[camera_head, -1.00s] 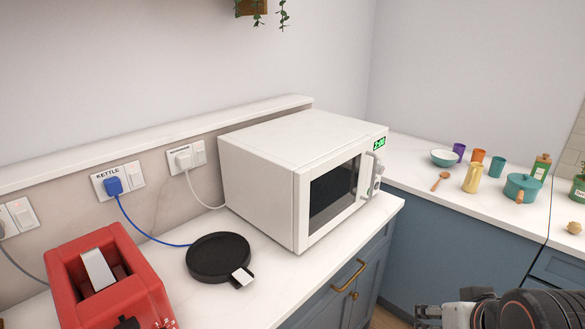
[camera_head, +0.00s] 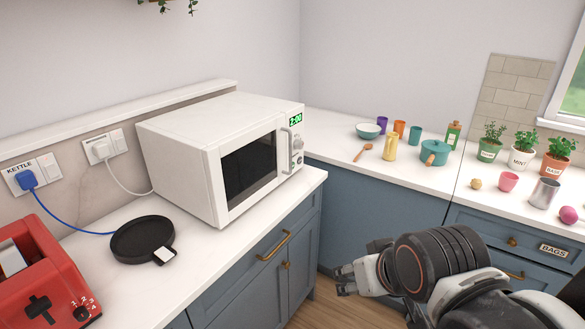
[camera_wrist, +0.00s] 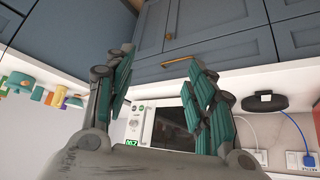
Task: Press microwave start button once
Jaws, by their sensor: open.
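The white microwave (camera_head: 190,165) stands on the left counter, its dark door facing front right. Its control panel (camera_head: 298,150) is at the door's right, with a lit green display (camera_head: 296,120) and a knob below it; the start button is too small to make out. My gripper (camera_head: 343,280) is in front of the lower cabinets, below and to the right of the microwave, apart from it. In the wrist view, which is upside down, the gripper's fingers (camera_wrist: 160,62) are spread and empty, with the microwave (camera_wrist: 172,128) beyond them.
Cups, a teal pot (camera_head: 435,152) and potted plants line the right counter. Cabinet handles (camera_head: 274,246) protrude near the gripper. The floor (camera_head: 335,310) before the cabinets is open.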

